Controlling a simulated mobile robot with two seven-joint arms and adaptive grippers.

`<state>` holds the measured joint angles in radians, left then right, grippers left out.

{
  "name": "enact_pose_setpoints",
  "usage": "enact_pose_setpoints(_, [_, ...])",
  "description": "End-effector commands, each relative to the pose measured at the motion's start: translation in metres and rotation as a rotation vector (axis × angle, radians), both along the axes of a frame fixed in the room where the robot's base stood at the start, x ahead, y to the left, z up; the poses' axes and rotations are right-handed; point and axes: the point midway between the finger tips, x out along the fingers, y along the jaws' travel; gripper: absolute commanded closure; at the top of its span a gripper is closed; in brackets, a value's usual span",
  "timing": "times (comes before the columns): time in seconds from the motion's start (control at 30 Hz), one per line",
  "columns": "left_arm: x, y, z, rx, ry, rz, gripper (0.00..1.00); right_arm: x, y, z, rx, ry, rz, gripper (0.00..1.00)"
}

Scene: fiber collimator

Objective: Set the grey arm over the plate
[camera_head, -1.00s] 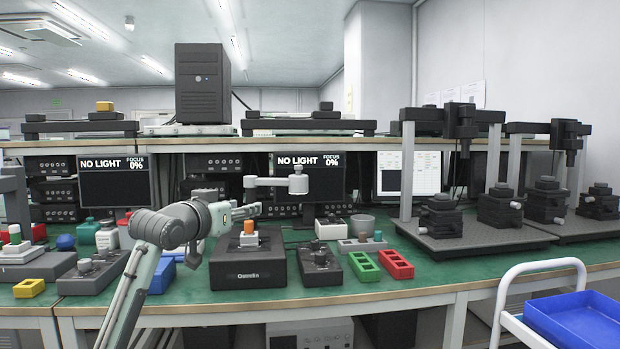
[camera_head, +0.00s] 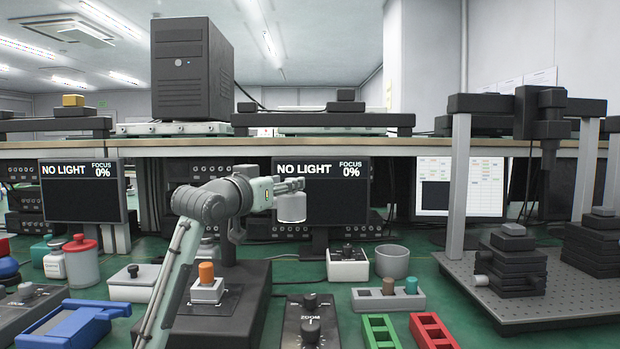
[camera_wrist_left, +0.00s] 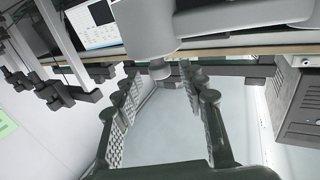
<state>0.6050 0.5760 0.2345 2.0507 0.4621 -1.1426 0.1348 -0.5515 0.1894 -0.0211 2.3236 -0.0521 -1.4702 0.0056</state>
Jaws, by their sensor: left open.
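The grey arm's round end (camera_head: 292,207) hangs above the black base, to the right of the orange-topped piece. The rest of the arm is mostly hidden behind my left gripper (camera_head: 291,185). The black base (camera_head: 247,300) carries a small light plate (camera_head: 207,292) with an orange-topped piece (camera_head: 206,272). In the left wrist view my left gripper (camera_wrist_left: 160,76) is open, and the grey arm (camera_wrist_left: 145,32) crosses at its fingertips, with a narrower stub between or just beyond them. I cannot tell whether they touch. My right gripper is not in view.
A black zoom control box (camera_head: 308,322) stands right of the base, with green (camera_head: 380,332) and red (camera_head: 431,331) trays beside it. A grey cup (camera_head: 392,261) stands behind. Monitors (camera_head: 335,195) line the back under the shelf. A perforated board with a gantry (camera_head: 530,290) stands at right.

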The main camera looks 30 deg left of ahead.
Motion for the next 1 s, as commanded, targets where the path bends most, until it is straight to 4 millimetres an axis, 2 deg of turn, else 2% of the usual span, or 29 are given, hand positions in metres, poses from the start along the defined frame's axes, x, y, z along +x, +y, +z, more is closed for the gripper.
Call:
enact_pose_setpoints(0.17, [0.022, 0.002, 0.001, -0.002, 0.001, 0.0, 0.59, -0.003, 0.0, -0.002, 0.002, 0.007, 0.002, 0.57])
enact_pose_setpoints(0.3, [0.046, 0.004, 0.001, -0.002, 0.001, -0.001, 0.59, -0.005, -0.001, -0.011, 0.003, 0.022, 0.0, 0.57])
enact_pose_setpoints(0.5, [0.069, 0.007, 0.0, -0.002, 0.001, -0.001, 0.59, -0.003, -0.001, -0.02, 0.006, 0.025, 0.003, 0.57])
enact_pose_setpoints(0.87, [0.075, 0.007, 0.0, 0.001, 0.0, -0.001, 0.59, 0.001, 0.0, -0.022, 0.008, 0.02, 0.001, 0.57])
enact_pose_setpoints(1.0, [0.075, 0.007, 0.0, 0.001, 0.0, -0.001, 0.76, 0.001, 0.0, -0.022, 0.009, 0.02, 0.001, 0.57])
